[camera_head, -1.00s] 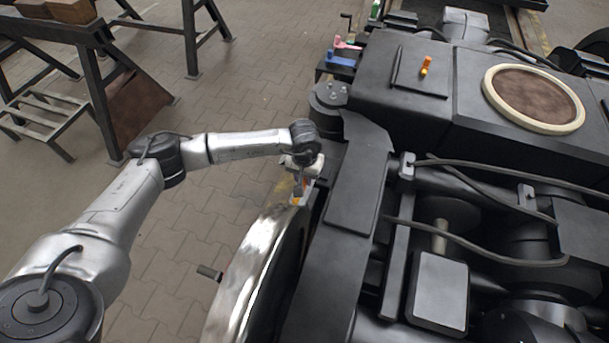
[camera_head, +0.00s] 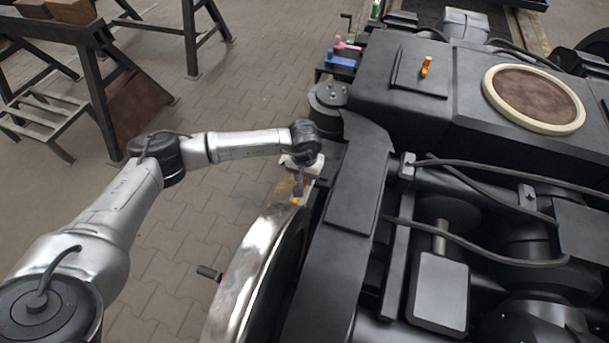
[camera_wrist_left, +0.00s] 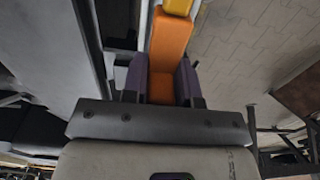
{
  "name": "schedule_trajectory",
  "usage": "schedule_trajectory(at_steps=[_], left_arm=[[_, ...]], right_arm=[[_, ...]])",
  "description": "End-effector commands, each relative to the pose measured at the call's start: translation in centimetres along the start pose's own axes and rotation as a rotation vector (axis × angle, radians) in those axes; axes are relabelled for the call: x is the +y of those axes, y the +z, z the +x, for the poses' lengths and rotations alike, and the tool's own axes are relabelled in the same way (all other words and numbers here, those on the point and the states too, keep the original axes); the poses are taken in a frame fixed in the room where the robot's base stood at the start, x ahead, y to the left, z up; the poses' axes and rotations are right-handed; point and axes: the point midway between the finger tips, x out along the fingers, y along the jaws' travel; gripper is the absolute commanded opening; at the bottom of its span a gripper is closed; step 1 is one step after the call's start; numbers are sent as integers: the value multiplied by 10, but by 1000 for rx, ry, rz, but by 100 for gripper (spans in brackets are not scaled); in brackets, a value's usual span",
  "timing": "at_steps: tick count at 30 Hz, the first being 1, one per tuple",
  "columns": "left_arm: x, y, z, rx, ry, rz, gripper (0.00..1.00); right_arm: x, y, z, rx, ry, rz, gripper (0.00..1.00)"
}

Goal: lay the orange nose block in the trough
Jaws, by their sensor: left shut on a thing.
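My left gripper (camera_head: 298,195) hangs beside the upper rim of the shiny wheel, at the left edge of the black bogie frame. In the left wrist view its two purple-grey fingers (camera_wrist_left: 161,82) are shut on the orange nose block (camera_wrist_left: 172,42), one on each side. The block is long and has a yellow end (camera_wrist_left: 178,7) pointing away from the gripper. In the head view only a small orange bit of the block (camera_head: 296,201) shows below the gripper. I cannot make out the trough for certain. My right gripper is not in view.
The shiny wheel (camera_head: 245,275) and black frame (camera_head: 345,215) lie close to the gripper. A blue piece (camera_head: 341,58) and a pink piece (camera_head: 346,44) sit on a small shelf behind. A small orange piece (camera_head: 426,66) lies on the black housing.

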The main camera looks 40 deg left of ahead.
Motion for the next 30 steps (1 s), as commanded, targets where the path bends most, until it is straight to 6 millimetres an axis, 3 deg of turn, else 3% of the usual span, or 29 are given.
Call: schedule_trajectory(at_steps=[29,30], left_arm=[[0,0,19,0,0,1,4],[0,0,18,0,0,0,30]], right_arm=[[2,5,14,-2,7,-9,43],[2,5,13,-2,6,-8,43]])
